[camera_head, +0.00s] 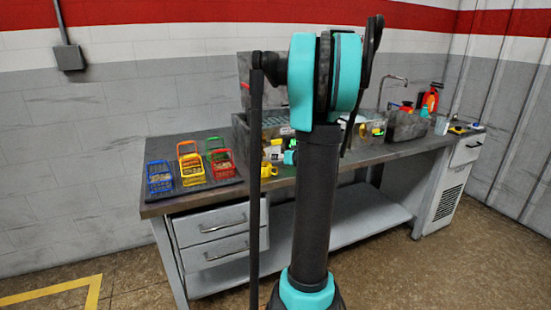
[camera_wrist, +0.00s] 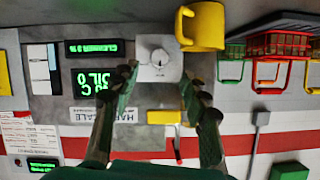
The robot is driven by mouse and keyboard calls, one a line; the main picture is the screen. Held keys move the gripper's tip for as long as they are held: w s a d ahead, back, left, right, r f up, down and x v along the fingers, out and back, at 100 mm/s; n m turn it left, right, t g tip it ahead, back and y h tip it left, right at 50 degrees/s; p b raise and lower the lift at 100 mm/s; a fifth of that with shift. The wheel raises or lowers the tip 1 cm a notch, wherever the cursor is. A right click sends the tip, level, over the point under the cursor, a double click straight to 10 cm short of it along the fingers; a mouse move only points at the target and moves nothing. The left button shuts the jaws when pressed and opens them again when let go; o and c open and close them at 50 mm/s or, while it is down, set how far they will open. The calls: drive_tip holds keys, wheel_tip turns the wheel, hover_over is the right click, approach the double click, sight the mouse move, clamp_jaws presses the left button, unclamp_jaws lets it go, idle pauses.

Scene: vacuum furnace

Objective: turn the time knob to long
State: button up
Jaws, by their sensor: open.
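The wrist view appears upside down. It shows a knob (camera_wrist: 158,57) with a pale round dial on a light square plate. I take it to be the time knob; its markings are too small to read, so its setting cannot be told. My gripper (camera_wrist: 161,76) is open, with one dark finger on each side of the picture below the plate. The knob lies between and just beyond the fingertips, and the fingers look apart from it. In the head view my arm's column hides the knob, and the gripper is not clear.
A yellow mug (camera_wrist: 203,27) is close to the knob plate. Green-lit displays (camera_wrist: 95,48) are left of the knob.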

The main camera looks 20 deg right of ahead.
drive_tip(key=x, duration=0.6)
drive_tip(key=shift+w+f, duration=0.15)
drive_tip(key=shift+w, duration=0.1)
clamp_jaws()
drive_tip(key=shift+m, duration=0.3)
drive_tip(key=shift+d+m+y, duration=0.15)
drive_tip(key=shift+m+y, duration=0.45)
drive_tip(key=m+y, duration=0.2)
drive_tip(key=m, duration=0.1)
drive_tip(key=shift+d+f+t, duration=0.1)
drive_tip(key=shift+d+t, duration=0.05)
drive_tip(key=shift+t, duration=0.15)
drive_tip(key=m+t+y, duration=0.1)
drive_tip(key=m+y, duration=0.1)
drive_tip(key=m, duration=0.3)
drive_tip(key=shift+f, duration=0.15)
drive_tip(key=shift+m, duration=0.3)
